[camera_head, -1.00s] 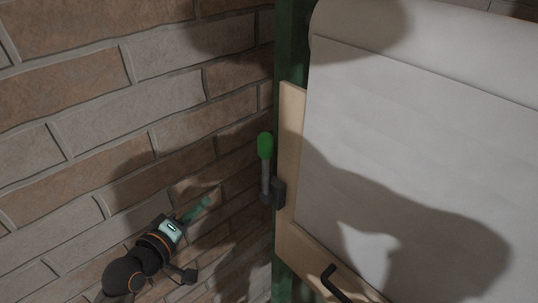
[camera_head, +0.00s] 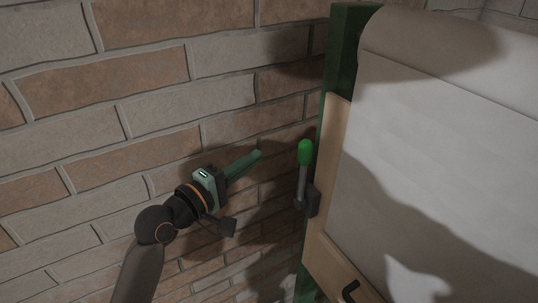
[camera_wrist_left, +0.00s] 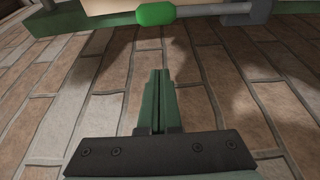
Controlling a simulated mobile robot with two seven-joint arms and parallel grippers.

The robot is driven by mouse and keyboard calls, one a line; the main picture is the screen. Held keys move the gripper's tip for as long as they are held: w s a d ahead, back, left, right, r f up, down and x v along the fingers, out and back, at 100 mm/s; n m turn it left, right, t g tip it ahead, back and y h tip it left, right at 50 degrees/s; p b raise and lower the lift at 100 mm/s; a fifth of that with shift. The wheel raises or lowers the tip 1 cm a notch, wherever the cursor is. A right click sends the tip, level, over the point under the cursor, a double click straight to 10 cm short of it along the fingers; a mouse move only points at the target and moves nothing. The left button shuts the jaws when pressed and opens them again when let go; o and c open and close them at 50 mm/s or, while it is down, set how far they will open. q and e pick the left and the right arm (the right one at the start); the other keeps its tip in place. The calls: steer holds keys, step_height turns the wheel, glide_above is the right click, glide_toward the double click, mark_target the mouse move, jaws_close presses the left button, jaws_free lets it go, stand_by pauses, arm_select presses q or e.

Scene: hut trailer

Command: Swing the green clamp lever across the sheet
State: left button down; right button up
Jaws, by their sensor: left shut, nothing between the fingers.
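The clamp lever (camera_head: 303,172) has a green knob on a grey rod and stands upright from a dark pivot block (camera_head: 313,200) at the left edge of the board. Its knob and rod also show at the top of the left wrist view (camera_wrist_left: 157,14). The white sheet (camera_head: 440,130) covers the board to the right of the lever. My left gripper (camera_head: 258,155) is shut and empty, to the left of the lever with a gap between them. Its closed fingers (camera_wrist_left: 160,75) point toward the knob in the left wrist view. My right gripper is out of view.
A green post (camera_head: 340,60) and a pale wooden board edge (camera_head: 326,240) lie just right of the lever. A black handle (camera_head: 350,290) is at the bottom of the board.

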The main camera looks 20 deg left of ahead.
mark_target(303, 177)
arm_select(q)
steer(key=w+d+p, duration=0.1)
steer(key=w+d, duration=0.5)
steer(key=shift+p, duration=0.4)
steer(key=shift+w, duration=0.1)
